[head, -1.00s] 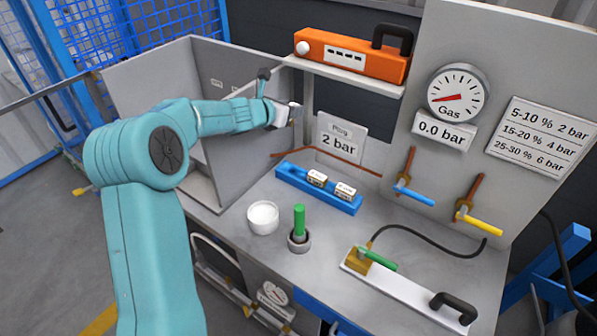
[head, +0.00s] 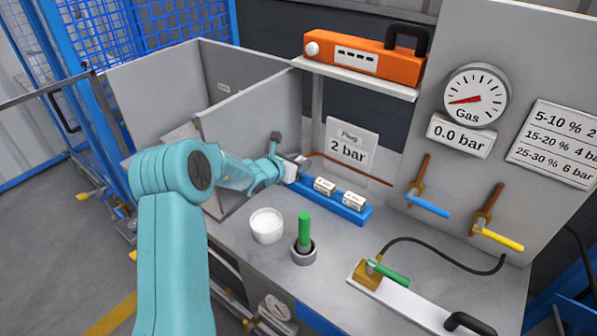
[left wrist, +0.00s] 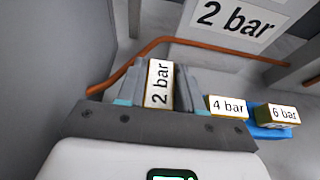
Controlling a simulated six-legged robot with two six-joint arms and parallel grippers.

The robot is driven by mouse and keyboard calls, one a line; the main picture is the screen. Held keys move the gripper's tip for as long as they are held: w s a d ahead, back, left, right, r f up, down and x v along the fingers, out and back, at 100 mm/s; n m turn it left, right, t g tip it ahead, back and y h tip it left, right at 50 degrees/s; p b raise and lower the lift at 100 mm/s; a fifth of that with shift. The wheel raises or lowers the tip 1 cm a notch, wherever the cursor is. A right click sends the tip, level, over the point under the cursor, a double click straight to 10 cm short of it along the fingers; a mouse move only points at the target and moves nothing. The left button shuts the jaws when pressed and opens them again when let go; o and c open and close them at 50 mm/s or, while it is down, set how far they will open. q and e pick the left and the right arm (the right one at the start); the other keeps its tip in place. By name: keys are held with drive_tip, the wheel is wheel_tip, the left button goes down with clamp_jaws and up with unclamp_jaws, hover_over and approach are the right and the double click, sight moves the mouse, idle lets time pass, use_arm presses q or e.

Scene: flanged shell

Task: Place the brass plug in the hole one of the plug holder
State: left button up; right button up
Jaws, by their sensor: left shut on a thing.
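My left gripper (head: 300,164) is shut on the brass plug, which carries a white "2 bar" label in the left wrist view (left wrist: 159,86). The blue plug holder (head: 346,213) stands on the bench, and a blue bit of it shows at the right in the left wrist view (left wrist: 268,132). My gripper is at the holder's left end and covers it. The 4 bar plug (head: 324,186) and the 6 bar plug (head: 354,200) sit in the holder. The held plug's lower end is hidden, so I cannot tell whether it is in the hole. My right gripper is not in view.
A grey partition (head: 252,135) stands close left of my gripper. A copper pipe (head: 360,170) runs behind the holder. A white bowl (head: 267,225) and a green-handled tool in a cup (head: 304,252) stand in front. Valves with blue and yellow handles are at right.

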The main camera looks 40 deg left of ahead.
use_arm(q)
drive_tip(key=shift+f, duration=0.95)
drive_tip(key=shift+s+f, duration=0.15)
drive_tip(key=shift+f, duration=0.3)
drive_tip(key=shift+f, duration=0.15)
drive_tip(key=o, duration=1.1)
